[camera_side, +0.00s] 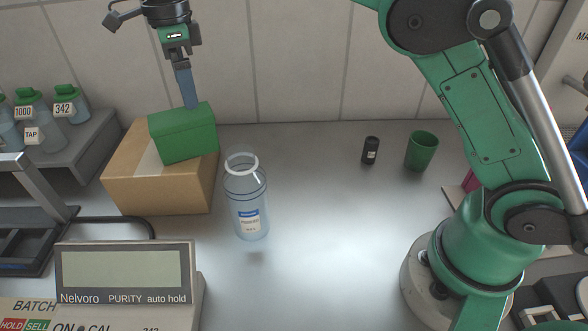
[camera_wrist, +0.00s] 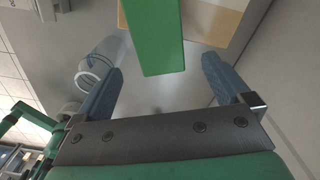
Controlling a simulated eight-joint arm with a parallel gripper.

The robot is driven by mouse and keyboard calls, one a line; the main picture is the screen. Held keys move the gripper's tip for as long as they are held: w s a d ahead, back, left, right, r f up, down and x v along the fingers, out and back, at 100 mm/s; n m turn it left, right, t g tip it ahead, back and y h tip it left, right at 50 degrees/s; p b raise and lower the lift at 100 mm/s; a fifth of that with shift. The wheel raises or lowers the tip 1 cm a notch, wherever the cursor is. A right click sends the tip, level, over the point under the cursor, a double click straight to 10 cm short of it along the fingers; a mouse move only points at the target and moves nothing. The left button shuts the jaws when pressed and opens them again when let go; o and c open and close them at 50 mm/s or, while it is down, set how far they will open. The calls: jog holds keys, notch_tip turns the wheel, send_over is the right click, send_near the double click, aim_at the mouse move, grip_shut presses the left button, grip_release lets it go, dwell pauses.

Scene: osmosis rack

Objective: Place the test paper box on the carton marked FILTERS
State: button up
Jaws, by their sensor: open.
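The green test paper box (camera_side: 184,136) sits on top of a brown cardboard carton (camera_side: 158,194), towards its right side. No FILTERS lettering is readable on the carton faces I see. My gripper (camera_side: 188,103) is above the box, pointing down, with its blue fingers close to the box's top. In the wrist view my gripper (camera_wrist: 161,70) is open, its two blue fingers wide apart. The green box (camera_wrist: 154,35) shows between them with a gap on each side, and part of the carton (camera_wrist: 208,22) shows behind it. Whether a finger touches the box is unclear.
A clear labelled bottle (camera_side: 247,200) stands just right of the carton. A balance display (camera_side: 124,272) is in front, and a grey shelf (camera_side: 78,146) with green-capped bottles is at left. A black vial (camera_side: 370,150) and green cup (camera_side: 421,151) stand farther right. The middle bench is clear.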

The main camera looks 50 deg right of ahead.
aim_at(192, 112)
jog(key=shift+w+r, duration=0.15)
jog(key=shift+r, duration=1.45)
jog(key=shift+s+d+r+n, duration=0.2)
jog(key=shift+d+r+n, duration=0.15)
jog(key=shift+r+n, duration=0.15)
jog(key=s+d+n+t, duration=0.4)
jog(key=s+d+n, duration=0.15)
jog(key=n, duration=0.45)
jog(key=s+d+f+n+t, duration=0.3)
jog(key=s+d+f+n, duration=0.1)
jog(key=s+f+n, duration=0.6)
jog(key=shift+s+d+n, duration=0.15)
jog(key=shift+s+n, duration=0.35)
jog(key=shift+n, duration=0.2)
